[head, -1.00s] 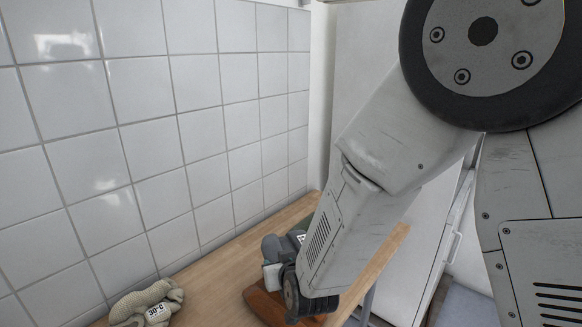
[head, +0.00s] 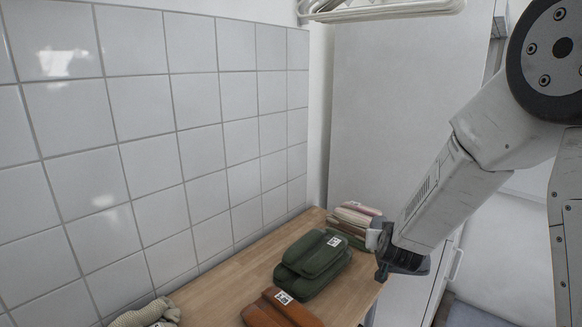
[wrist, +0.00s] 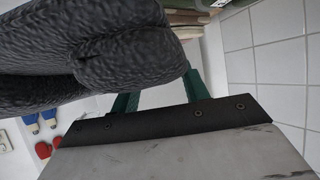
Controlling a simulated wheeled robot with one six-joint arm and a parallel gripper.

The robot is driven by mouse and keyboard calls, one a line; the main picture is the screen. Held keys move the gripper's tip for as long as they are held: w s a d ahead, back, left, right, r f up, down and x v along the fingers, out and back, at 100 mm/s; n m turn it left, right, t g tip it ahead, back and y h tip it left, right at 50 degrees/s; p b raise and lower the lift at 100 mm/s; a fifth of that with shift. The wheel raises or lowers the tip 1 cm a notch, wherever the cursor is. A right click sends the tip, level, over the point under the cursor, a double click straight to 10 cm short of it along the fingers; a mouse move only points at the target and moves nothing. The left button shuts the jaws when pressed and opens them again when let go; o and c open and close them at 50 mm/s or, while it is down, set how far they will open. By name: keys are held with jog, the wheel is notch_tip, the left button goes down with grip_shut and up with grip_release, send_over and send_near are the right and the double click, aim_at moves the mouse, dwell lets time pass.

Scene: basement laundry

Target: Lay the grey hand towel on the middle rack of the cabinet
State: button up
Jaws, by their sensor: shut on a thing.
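The grey hand towel (wrist: 125,55), dark and ribbed in texture, fills the upper left of the wrist view, close to the camera. My gripper (wrist: 157,94), with green fingers, is shut on it; the towel hides part of the fingers. In the head view my gripper end (head: 380,243) is above the right edge of the wooden counter, near its far end. The towel is mostly hidden there by my wrist. I cannot make out the cabinet's middle rack in either view.
On the counter (head: 230,262) lie a folded green towel (head: 315,262), an orange-brown towel (head: 280,310), a beige knitted item (head: 148,314) and a stack of folded cloths (head: 352,216). A tiled wall (head: 170,140) runs along the left. A pale rack (head: 385,10) hangs overhead.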

jog(key=s+f+n+y, duration=0.1)
jog(key=s+f, duration=0.3)
jog(key=f, duration=0.4)
jog(key=s+d+f+n+y, duration=0.1)
jog(key=s+f, duration=0.3)
jog(key=f, duration=0.4)
jog(key=shift+s+f, duration=0.25)
